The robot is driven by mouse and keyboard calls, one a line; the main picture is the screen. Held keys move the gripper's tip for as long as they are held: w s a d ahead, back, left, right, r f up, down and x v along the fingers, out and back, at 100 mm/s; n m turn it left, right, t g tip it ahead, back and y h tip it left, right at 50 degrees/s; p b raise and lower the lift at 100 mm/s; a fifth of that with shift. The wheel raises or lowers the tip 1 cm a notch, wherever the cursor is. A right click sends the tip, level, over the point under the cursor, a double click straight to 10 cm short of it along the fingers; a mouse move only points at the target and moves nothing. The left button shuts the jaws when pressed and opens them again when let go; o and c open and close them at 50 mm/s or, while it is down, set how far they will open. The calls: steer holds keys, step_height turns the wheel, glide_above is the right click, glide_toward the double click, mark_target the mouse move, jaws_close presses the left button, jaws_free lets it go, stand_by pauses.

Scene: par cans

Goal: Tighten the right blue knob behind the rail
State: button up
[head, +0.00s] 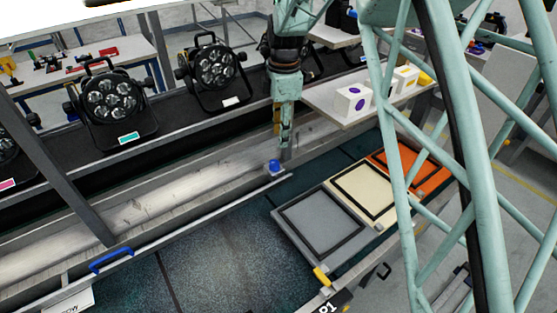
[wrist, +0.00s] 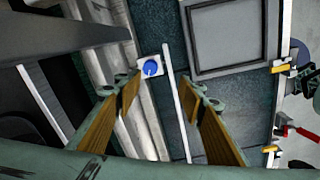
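A blue knob (head: 275,166) sits on a small pale mount by the rail (head: 190,212), just below and left of my gripper in the head view. In the wrist view the knob (wrist: 152,68) shows as a round blue cap with a pale mark on a white plate. My gripper (wrist: 160,88) is open and empty, its two wood-coloured fingers spread wide. The knob lies beyond the fingertips, roughly between their lines, nearer the left finger. In the head view my gripper (head: 284,150) points down above the rail; its fingers overlap there. I see only one blue knob.
Black par cans (head: 112,105) stand on the dark shelf behind the rail. A blue handle (head: 111,260) is at the front left. Grey, cream and orange framed panels (head: 322,222) lie right of the knob. A white shelf with boxes (head: 353,102) is close right of my gripper.

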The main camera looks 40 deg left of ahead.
mark_target(275, 163)
steer(key=shift+w+a+f+n, duration=0.1)
steer(key=shift+a+f+n, duration=0.4)
steer(key=shift+a, duration=0.15)
steer(key=shift+a+f+n, duration=0.4)
steer(key=shift+a+n, duration=0.1)
steer(key=shift+a, duration=0.1)
steer(key=shift+w+a+f+b, duration=0.15)
steer(key=shift+f+b, duration=0.1)
steer(key=shift+f, duration=3.2)
steer(key=shift+w+a+f+b, duration=0.15)
steer(key=shift+f+b, duration=0.1)
steer(key=shift+f, duration=3.15)
steer(key=shift+s, duration=0.1)
steer(key=c, duration=0.9)
